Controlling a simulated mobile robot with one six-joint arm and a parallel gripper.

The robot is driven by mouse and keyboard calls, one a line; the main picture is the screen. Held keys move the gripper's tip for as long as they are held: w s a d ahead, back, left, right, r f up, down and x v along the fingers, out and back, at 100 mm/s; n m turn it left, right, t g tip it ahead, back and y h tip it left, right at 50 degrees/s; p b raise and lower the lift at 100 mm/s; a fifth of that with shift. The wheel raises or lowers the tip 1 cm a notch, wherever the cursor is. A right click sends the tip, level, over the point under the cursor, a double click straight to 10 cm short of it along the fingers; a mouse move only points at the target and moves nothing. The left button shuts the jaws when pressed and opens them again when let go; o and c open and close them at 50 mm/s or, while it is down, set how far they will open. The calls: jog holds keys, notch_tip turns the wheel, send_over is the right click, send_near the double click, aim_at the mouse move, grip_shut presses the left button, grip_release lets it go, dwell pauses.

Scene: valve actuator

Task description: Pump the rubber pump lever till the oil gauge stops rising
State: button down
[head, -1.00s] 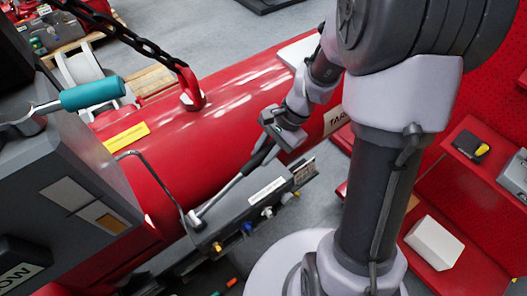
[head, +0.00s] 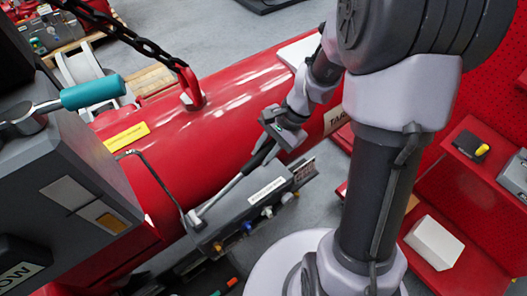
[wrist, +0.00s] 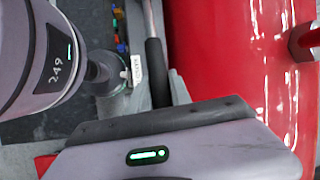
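The pump lever is a thin metal rod (head: 221,191) with a black rubber grip (head: 260,158). It slants up and right from a pivot on the grey pump block in front of the red cylinder. My gripper (head: 277,138) is at the top end of the grip and appears closed around it. In the wrist view the black grip (wrist: 157,72) runs down behind the grey edge of my gripper (wrist: 160,122), so the fingertips and contact are hidden. I cannot make out an oil gauge in either view.
The red cylinder (head: 232,108) lies behind the lever. A grey box (head: 75,180) with a teal-handled tool (head: 92,93) stands at left. A chain (head: 130,38) hooks onto the cylinder. Coloured fittings (head: 247,227) line the pump block. Red shelving (head: 455,215) is at right.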

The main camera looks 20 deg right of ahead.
aim_at(270, 176)
jog(key=f+y+b, duration=0.1)
jog(key=f+b, duration=0.1)
jog(key=f, duration=0.2)
jog(key=d+f+g+y+b, duration=0.1)
jog(key=f+y+b, duration=0.1)
jog(key=f, duration=0.1)
jog(key=d+f+y+b, duration=0.1)
jog(key=f+y+b, duration=0.1)
jog(key=f, duration=0.2)
jog(key=shift+w+d+f+b, duration=0.15)
jog(key=shift+w+f+b, duration=0.2)
jog(key=shift+b, duration=0.05)
jog(key=shift+r, duration=0.1)
jog(key=c, duration=1.2)
grip_release()
jog(key=p+v, duration=0.1)
jog(key=v, duration=0.4)
jog(key=p+v, duration=0.1)
jog(key=v, duration=0.5)
jog(key=p+v, duration=0.1)
jog(key=v, duration=0.5)
jog(key=shift+w+d, duration=0.2)
jog(key=shift+w, duration=0.05)
